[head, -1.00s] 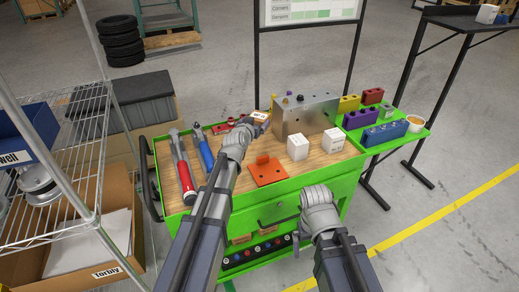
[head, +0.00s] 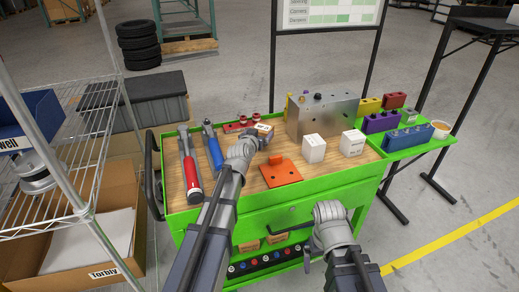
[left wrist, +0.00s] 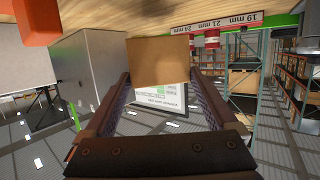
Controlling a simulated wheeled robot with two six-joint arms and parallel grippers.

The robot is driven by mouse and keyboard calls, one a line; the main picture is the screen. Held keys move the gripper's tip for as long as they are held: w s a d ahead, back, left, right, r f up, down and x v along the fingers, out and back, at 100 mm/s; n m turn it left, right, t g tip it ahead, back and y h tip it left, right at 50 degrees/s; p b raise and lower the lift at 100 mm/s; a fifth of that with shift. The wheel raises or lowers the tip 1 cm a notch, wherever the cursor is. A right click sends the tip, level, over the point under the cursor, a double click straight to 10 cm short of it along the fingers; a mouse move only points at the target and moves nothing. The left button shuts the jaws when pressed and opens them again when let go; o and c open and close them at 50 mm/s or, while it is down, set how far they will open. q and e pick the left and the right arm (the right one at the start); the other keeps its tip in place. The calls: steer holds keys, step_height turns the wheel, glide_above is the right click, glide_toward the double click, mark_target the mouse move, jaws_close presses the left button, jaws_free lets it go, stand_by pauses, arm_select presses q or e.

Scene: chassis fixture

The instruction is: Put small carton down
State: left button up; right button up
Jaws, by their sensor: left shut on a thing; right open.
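My left gripper (head: 265,139) is shut on the small carton (head: 264,129), over the back middle of the wooden worktop (head: 250,188). In the left wrist view the carton (left wrist: 158,62) is a plain brown box between the two fingers, close to the wooden surface; I cannot tell whether it touches. In the head view the hand partly hides it. My right gripper (head: 308,260) is open and empty, in front of the green cart's (head: 325,205) drawers.
An orange bracket (head: 281,173) lies in front of the left hand. Two white boxes (head: 314,149) (head: 352,143) and a metal block (head: 322,117) stand to its right. Red (head: 191,170) and blue (head: 214,150) tools lie to its left. Bare wood lies around the bracket.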

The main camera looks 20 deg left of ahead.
arm_select(q)
steer(key=shift+f, duration=0.1)
step_height(320, 180, down, 4)
steer(key=b, duration=0.3)
steer(key=shift+r+b, duration=0.25)
steer(key=shift+b, duration=0.05)
steer(key=shift+f, duration=0.15)
steer(key=o, duration=1.6)
steer(key=shift+c, duration=0.2)
steer(key=shift+r, duration=0.25)
steer(key=p+v, duration=0.3)
steer(key=v, duration=0.9)
steer(key=shift+p, duration=0.3)
